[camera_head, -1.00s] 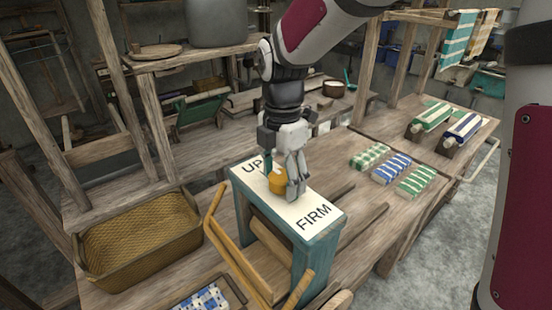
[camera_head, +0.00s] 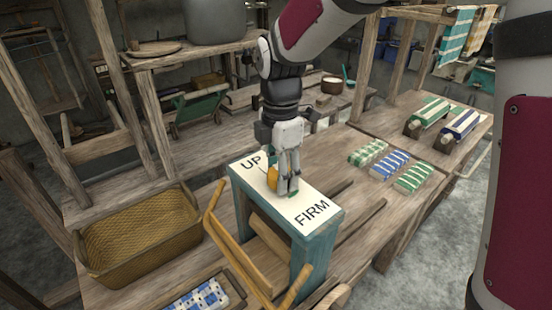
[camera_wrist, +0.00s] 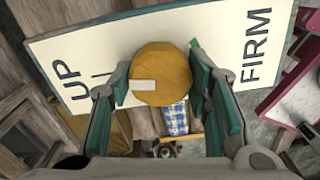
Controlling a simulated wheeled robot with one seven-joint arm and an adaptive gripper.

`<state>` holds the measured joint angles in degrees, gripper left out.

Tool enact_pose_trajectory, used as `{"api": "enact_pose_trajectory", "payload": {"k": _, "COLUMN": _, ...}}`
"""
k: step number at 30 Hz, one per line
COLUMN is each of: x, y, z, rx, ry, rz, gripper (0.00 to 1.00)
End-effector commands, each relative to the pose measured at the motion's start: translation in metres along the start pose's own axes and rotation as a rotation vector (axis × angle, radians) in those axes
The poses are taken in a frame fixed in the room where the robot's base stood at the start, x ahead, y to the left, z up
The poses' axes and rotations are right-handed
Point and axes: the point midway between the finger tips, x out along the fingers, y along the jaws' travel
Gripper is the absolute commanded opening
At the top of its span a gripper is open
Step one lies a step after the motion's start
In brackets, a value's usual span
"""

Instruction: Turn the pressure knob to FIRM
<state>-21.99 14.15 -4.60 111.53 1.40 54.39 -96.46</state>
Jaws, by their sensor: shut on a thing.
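The pressure knob (camera_head: 272,177) is a round yellow-orange wooden knob on a white panel (camera_head: 252,187) atop a teal-edged stand. "UP" is printed at the panel's far left end and "FIRM" at its near right end. In the wrist view the knob (camera_wrist: 165,70) carries a white mark at its lower left, on the side towards UP. A small green patch shows beside the knob on the FIRM side. My gripper (camera_head: 284,178) points down over the panel, its teal-padded fingers on either side of the knob and shut on it. The fingers partly hide the knob in the head view.
A woven basket (camera_head: 140,235) stands left of the stand. Wooden bars (camera_head: 238,255) lean at the stand's front left. A blue-checked cloth (camera_head: 200,298) lies in front. Several folded cloths (camera_head: 390,164) lie on the table to the right. Wooden loom posts rise behind.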

Motion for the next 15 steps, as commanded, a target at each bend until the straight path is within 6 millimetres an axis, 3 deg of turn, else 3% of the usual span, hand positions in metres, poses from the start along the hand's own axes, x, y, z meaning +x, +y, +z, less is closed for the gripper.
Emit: {"api": "enact_pose_trajectory", "payload": {"k": 15, "x": -0.0007, "y": -0.0014, "z": 0.0001, "rx": 0.481, "ry": -0.001, "rz": -0.002, "gripper": 0.16}}
